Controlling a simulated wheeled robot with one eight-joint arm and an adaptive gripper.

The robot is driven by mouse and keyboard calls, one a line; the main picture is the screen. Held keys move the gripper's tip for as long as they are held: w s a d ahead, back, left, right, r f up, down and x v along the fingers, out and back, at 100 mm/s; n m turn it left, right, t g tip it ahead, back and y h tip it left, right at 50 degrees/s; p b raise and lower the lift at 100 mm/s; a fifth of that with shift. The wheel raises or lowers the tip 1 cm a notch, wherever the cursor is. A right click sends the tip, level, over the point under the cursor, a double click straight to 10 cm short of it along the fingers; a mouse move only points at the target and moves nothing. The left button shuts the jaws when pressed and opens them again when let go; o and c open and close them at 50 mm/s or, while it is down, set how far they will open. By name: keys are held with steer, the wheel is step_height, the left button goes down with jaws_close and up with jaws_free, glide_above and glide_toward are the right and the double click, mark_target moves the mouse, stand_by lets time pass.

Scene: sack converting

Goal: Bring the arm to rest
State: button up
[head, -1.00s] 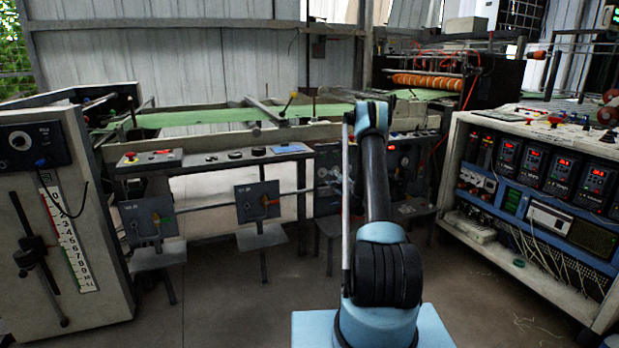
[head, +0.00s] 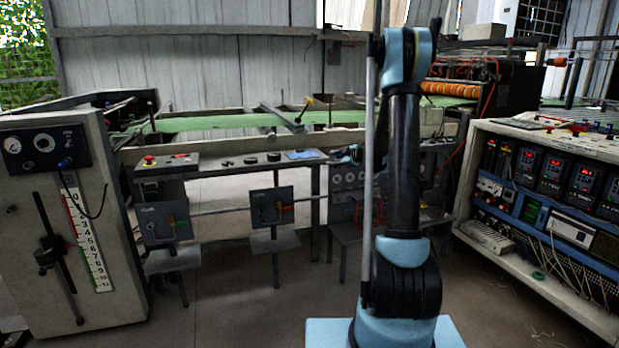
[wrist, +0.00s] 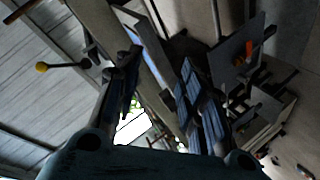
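My arm (head: 404,130) stands nearly upright in the head view, right of the middle, in front of the machine line. Its raised elbow is near the top of the picture.
A long machine with a green web (head: 230,122) runs across the back. A control ledge (head: 210,166) and panels on stands (head: 272,207) are in front of it. A cabinet with a scale (head: 60,230) is at left, an instrument rack (head: 560,150) at right. Bare floor (head: 250,300) lies between.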

steer(key=s+a+r+m+g+h, duration=0.1)
steer(key=s+r+m+g, duration=0.15)
steer(key=s, duration=1.25)
steer(key=s+a+r+m+g+h, duration=0.1)
steer(key=s+m+g+h, duration=0.2)
steer(key=s, duration=1.2)
steer(key=s+d+f+m+g+h, duration=0.1)
steer(key=s+d+f+m, duration=0.1)
steer(key=s, duration=0.8)
steer(key=s+d+f+m+g+h, duration=0.1)
steer(key=s+d+f+m, duration=0.2)
steer(key=s, duration=0.7)
steer(key=s+d+f+m+g+h, duration=0.1)
steer(key=s+d+f+m, duration=0.2)
steer(key=s, duration=0.7)
step_height(320, 180, down, 3)
steer(key=shift+s+d+r+m+h, duration=0.15)
steer(key=shift+s+m+h, duration=0.2)
steer(key=shift+m, duration=0.8)
steer(key=shift+g, duration=0.25)
steer(key=shift+c, duration=0.4)
